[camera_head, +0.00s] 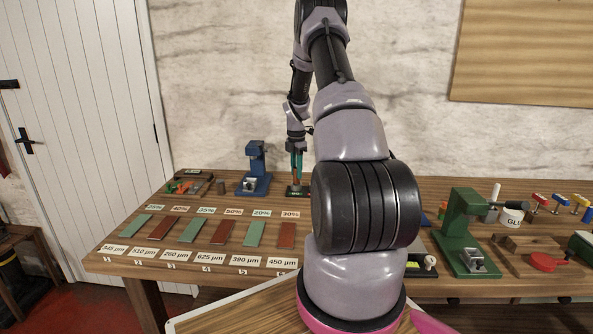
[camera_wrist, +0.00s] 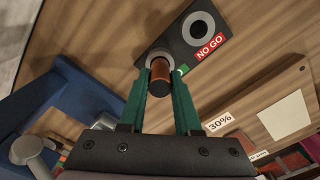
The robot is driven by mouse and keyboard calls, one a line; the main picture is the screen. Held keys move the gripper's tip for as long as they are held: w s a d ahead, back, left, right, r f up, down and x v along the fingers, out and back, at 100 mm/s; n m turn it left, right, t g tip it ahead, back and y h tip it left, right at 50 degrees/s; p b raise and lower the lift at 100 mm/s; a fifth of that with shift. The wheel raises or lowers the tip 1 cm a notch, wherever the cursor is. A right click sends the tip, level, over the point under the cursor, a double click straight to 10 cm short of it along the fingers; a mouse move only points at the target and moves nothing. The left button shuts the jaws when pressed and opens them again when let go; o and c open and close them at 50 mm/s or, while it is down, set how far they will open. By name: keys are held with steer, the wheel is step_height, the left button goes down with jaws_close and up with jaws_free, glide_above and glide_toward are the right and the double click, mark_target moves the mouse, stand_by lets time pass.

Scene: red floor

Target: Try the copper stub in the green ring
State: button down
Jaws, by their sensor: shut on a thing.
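My gripper (camera_head: 296,166) is over the far side of the workbench, fingers pointing down. In the wrist view, its green fingers (camera_wrist: 160,84) are shut on the copper stub (camera_wrist: 160,69), a short cylinder with a dark near end. A black gauge block (camera_wrist: 177,38) lies beneath it and shows in the head view (camera_head: 297,191). The block carries two grey rings. The one beside a green mark (camera_wrist: 183,70) is in line with the stub's far end and partly hidden by it. The other ring (camera_wrist: 198,28) has a red NO GO label. I cannot tell whether the stub's tip is inside the ring.
A blue press (camera_head: 256,170) stands close to the left of my gripper. Red and green strips (camera_head: 225,232) with percent and micron cards lie in front.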

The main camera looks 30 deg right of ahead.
steer(key=shift+f, duration=1.1)
stand_by(0.4)
steer(key=shift+r, duration=0.3)
stand_by(0.9)
steer(key=shift+r, duration=1.15)
steer(key=shift+r, duration=2.5)
